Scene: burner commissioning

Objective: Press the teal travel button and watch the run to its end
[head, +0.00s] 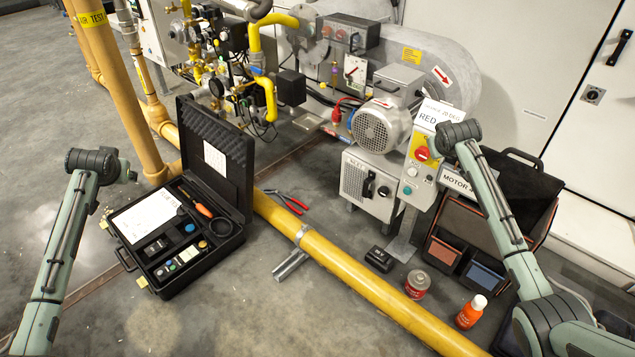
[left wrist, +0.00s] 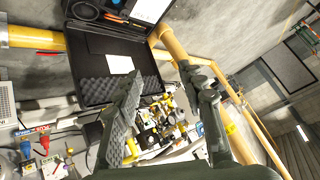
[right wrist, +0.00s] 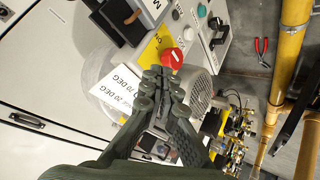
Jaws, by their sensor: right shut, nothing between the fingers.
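The teal button (head: 407,190) is low on the grey control box (head: 417,180), below a white button (head: 411,172) and a red mushroom knob (head: 421,154). The teal button also shows at the top of the right wrist view (right wrist: 201,11), uncovered. My right gripper (right wrist: 166,76) is shut and empty. Its tips appear close to the red knob in that view, apart from the teal button; I cannot tell the exact gap. In the head view my right wrist is at the box's upper right. My left gripper (left wrist: 160,85) is open and empty, above the floor left of the black case.
The open black case (head: 190,245) lies on the floor. A yellow pipe (head: 340,262) crosses the foreground. Red pliers (head: 291,202), a red-labelled can (head: 417,284), an orange bottle (head: 470,312) and a tool bag (head: 520,205) are around the box. A motor (head: 385,125) stands behind it.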

